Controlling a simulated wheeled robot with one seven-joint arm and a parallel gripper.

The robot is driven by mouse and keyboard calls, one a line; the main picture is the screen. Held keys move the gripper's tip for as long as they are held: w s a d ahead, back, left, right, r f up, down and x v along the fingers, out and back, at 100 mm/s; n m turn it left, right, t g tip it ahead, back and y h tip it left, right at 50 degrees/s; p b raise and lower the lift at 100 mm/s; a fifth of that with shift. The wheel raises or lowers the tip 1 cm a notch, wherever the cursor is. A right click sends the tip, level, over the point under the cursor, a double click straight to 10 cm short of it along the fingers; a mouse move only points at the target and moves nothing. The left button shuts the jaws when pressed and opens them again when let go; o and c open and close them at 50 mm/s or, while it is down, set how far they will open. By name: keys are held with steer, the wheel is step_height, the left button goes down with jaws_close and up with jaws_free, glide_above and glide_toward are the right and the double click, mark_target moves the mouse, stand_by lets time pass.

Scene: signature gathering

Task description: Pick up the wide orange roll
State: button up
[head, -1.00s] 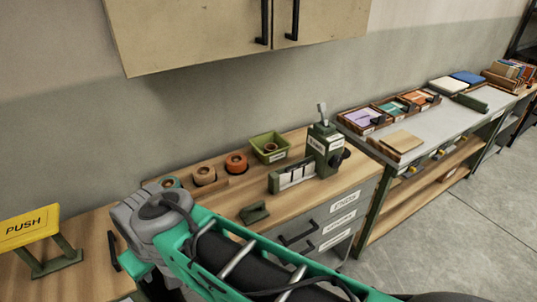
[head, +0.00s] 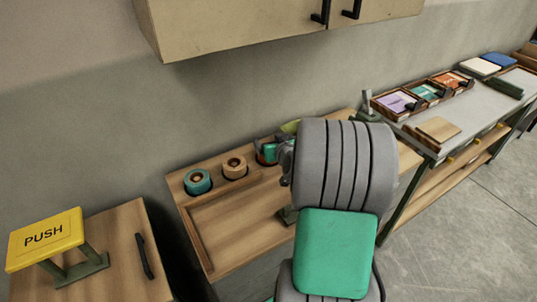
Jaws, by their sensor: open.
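Three rolls stand in a row along the back of the wooden bench: a teal roll (head: 197,181) at the left, a tan roll (head: 235,167) beside it, and the orange roll at the right end. The orange roll is almost fully hidden behind my gripper (head: 270,153), with only a small reddish edge showing. My gripper is open, at the orange roll's place. My arm hides most of its fingers, and I cannot tell whether they touch the roll or are around it.
A yellow PUSH sign (head: 45,238) stands on a separate wooden top at the left. My arm covers the bench's right part and most of the green bin. A grey table (head: 470,118) with card trays stands at the right. A cabinet (head: 240,20) hangs above.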

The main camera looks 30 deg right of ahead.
steer(key=shift+o, duration=0.9)
steer(key=f, duration=0.7)
steer(key=shift+s+d+p, duration=0.1)
steer(key=shift+d+p, duration=0.25)
steer(key=shift+p, duration=0.05)
steer(key=shift+w+d+f, duration=0.25)
steer(key=shift+w+f, duration=0.5)
steer(key=shift+w, duration=0.15)
steer(key=p+x, duration=0.1)
steer(key=x, duration=0.4)
steer(key=shift+w+d+f+p, duration=0.1)
steer(key=shift+w+p, duration=0.2)
steer(key=shift+c, duration=0.2)
steer(key=c, duration=1.5)
